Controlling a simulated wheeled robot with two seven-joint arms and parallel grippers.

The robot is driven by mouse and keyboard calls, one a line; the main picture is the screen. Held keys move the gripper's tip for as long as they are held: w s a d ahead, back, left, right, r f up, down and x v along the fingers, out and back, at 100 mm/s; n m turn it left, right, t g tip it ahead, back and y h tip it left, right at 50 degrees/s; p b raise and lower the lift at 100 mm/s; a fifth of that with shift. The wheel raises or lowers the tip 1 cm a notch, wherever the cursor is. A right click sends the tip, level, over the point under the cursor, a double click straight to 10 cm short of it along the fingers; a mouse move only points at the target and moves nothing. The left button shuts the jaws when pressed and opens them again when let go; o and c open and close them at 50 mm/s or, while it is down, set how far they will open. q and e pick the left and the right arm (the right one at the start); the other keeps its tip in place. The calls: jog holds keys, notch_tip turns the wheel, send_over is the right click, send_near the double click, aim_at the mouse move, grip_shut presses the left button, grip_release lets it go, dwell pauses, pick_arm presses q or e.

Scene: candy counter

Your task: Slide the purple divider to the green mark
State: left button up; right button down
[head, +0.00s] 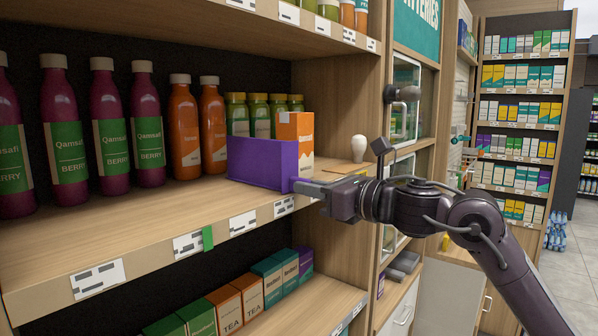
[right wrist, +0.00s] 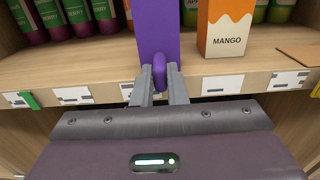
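The purple divider (head: 258,163) stands upright on the upper shelf, between the orange bottles and the orange mango carton. It also shows in the right wrist view (right wrist: 157,28), with a rounded purple tab at its front. My right gripper (head: 302,187) is at the shelf's front edge. In the right wrist view its two fingers (right wrist: 160,80) close in on either side of the tab and appear to touch it. The green mark (head: 208,238) is on the shelf's front edge, left of the divider; it also shows at the left of the right wrist view (right wrist: 31,99). My left gripper is not in view.
Orange bottles (head: 184,127) and purple berry bottles (head: 63,130) stand left of the divider. The shelf front (head: 150,222) before the bottles is bare. Tea boxes (head: 226,310) fill the lower shelf.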

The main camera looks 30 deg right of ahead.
jog(key=shift+s+a, duration=0.1)
jog(key=shift+a, duration=0.2)
jog(key=shift+s+a+f, duration=0.1)
jog(key=shift+s+a, duration=0.25)
jog(key=shift+a, duration=0.5)
jog(key=shift+s+a+r, duration=0.1)
jog(key=shift+s+a, duration=0.25)
jog(key=shift+a, duration=0.5)
jog(key=shift+s+a+f, duration=0.1)
jog(key=shift+s+a, duration=0.25)
jog(key=shift+a, duration=0.65)
jog(key=shift+s+a+p, duration=0.35)
jog(key=shift+s+a, duration=0.05)
jog(key=shift+a, duration=0.45)
jog(key=shift+s+a+p, duration=0.3)
jog(key=shift+s+a, duration=0.05)
jog(key=shift+a, duration=0.55)
jog(key=shift+s+a+p, duration=0.35)
jog(key=shift+s+a, duration=0.05)
jog(key=shift+a, duration=0.45)
